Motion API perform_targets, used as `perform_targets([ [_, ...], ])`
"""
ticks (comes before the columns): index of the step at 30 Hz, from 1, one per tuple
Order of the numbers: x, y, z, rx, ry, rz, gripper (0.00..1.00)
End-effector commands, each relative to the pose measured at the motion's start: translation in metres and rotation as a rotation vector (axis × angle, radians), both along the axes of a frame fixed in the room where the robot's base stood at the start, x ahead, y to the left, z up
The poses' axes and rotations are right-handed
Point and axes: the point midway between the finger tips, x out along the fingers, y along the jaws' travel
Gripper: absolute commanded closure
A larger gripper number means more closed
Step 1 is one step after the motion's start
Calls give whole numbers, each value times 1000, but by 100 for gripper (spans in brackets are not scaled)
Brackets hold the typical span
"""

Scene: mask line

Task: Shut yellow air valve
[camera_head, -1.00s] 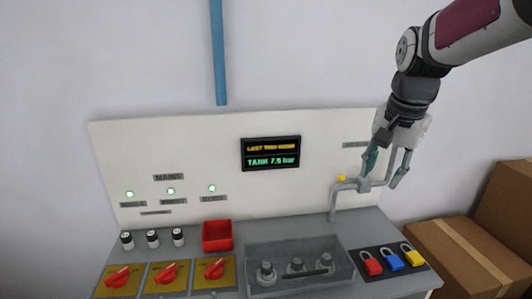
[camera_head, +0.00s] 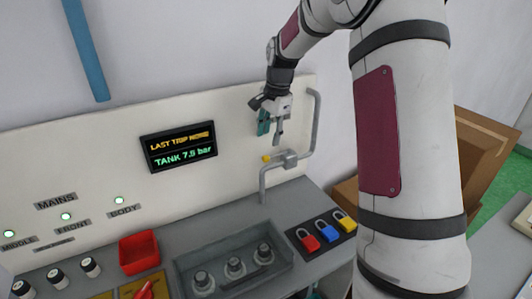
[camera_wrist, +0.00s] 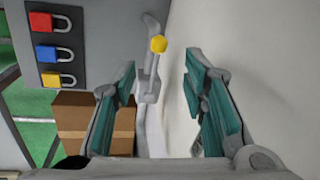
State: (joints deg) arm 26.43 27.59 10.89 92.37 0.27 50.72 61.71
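The yellow air valve knob (camera_head: 266,158) sits on a grey pipe (camera_head: 263,185) at the right end of the panel. In the wrist view the yellow knob (camera_wrist: 158,44) shows ahead of and between my open fingers, apart from them. My gripper (camera_head: 270,130) is above the valve, close to the panel, with its fingers pointing down. In the wrist view my gripper (camera_wrist: 160,95) has its two teal finger pads spread wide with nothing between them. The valve's lever below the knob is partly seen and its setting is hard to tell.
Red (camera_head: 308,240), blue (camera_head: 327,232) and yellow (camera_head: 344,221) padlocks lie on a dark plate right of a grey tray (camera_head: 190,262). A display (camera_head: 178,146) reads TANK 7.5 bar. A red bin (camera_head: 139,253) stands left. Cardboard boxes (camera_wrist: 70,120) are beyond the bench.

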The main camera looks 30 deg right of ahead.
Motion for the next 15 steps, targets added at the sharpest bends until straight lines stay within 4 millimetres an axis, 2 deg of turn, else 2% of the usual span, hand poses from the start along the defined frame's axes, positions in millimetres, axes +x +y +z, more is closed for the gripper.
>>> perform_targets([
  [3,3,1,-25,2,4,2,60],
  [9,9,3,-59,2,3,2,60],
  [15,15,3,-79,0,0,1,60],
])
